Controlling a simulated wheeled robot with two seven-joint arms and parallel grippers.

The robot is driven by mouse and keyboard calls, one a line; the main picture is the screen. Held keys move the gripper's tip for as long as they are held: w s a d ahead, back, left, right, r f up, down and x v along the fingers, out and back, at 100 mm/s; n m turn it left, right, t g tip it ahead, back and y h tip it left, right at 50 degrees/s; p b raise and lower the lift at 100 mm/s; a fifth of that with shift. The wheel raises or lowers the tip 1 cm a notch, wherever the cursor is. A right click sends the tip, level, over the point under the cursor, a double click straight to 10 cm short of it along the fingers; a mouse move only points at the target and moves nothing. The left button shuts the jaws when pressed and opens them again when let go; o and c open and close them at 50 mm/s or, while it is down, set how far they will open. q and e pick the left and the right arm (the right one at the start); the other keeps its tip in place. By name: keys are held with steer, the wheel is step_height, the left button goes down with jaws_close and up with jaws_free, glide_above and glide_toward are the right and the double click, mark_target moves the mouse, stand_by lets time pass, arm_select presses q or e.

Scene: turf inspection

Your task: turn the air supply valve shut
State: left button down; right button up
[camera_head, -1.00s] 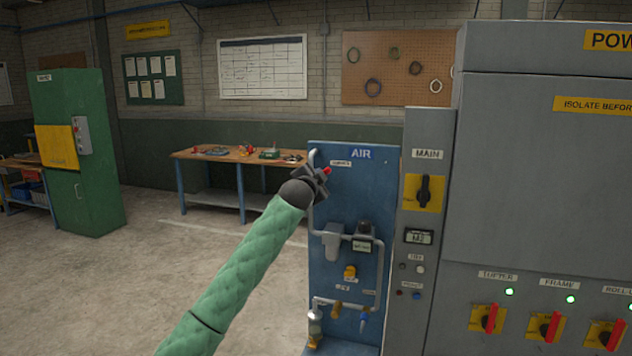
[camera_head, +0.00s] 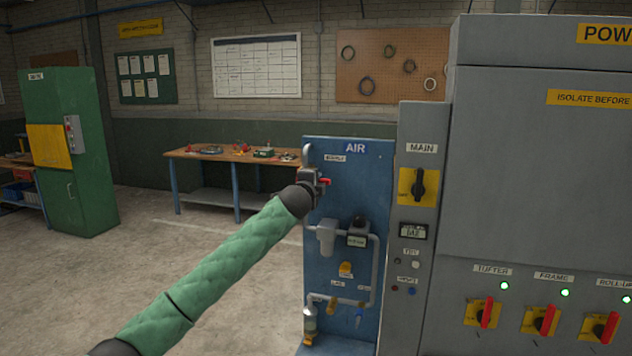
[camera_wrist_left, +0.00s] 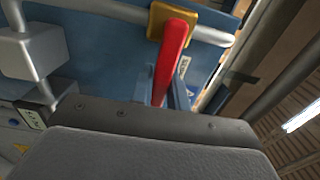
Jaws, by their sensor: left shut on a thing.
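The blue air panel (camera_head: 375,200), marked AIR, stands left of the grey cabinet. Its valve has a red lever (camera_wrist_left: 172,55) on a yellow body (camera_wrist_left: 170,18) over a grey pipe (camera_wrist_left: 205,32) in the left wrist view. There the lever stands roughly crosswise to the pipe. My left gripper (camera_head: 314,180) is at the panel's upper left and is shut on the lever. Only a red tip (camera_head: 325,181) of the lever shows past it in the head view; the valve body is hidden there. My right gripper is in no view.
Below my gripper, the panel carries a grey filter unit (camera_head: 327,236), a gauge unit (camera_head: 357,234) and pipes. The grey power cabinet (camera_head: 545,170) with red-handled switches is close on the right. A workbench (camera_head: 235,158) stands behind, with open floor on the left.

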arm_select(q)
steer(key=shift+f, duration=0.15)
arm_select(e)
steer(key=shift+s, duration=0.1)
arm_select(q)
steer(key=c, duration=1.4)
jaws_free()
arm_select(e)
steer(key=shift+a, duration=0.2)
arm_select(q)
steer(key=shift+o, duration=0.2)
